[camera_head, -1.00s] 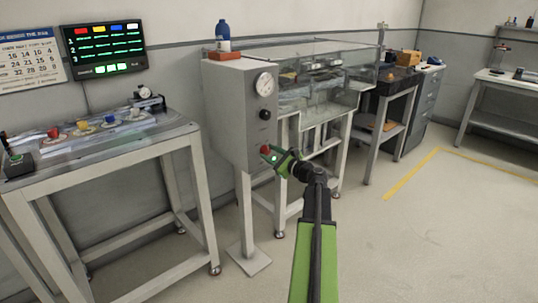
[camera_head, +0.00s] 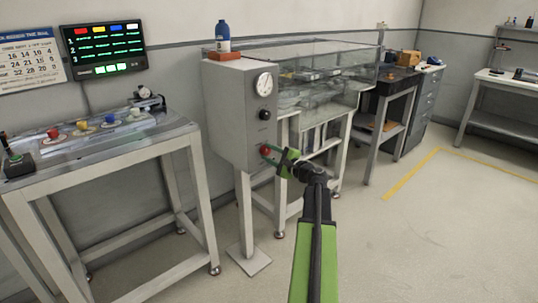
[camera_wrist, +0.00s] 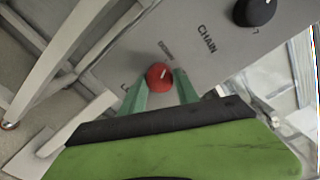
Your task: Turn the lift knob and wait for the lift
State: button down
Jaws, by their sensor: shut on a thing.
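A red knob (camera_head: 265,150) sits low on the front of a grey control box (camera_head: 228,110) on a post. In the wrist view the red knob (camera_wrist: 159,76) has a pale mark on its face and small lettering beside it that I cannot read. My gripper (camera_head: 277,155) reaches it from the right, its green fingers on either side of the knob. In the wrist view my gripper (camera_wrist: 160,88) is shut on the red knob. A glass-sided tank (camera_head: 350,88) stands behind the box, with trays or racks inside that are hard to make out.
A black knob (camera_wrist: 255,10) near the word CHAIN and a round gauge (camera_head: 264,84) are higher on the box. A blue bottle (camera_head: 222,34) stands on top. A table (camera_head: 100,150) with coloured pieces is at left. The floor at right is open, with a yellow line (camera_head: 410,174).

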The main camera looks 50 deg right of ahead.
dwell(0.3)
jog(key=c, duration=0.9)
grip_release()
jog(key=s+a, duration=0.1)
jog(key=s, duration=1.6)
jog(key=shift+s+a, duration=0.15)
jog(key=shift+s, duration=0.05)
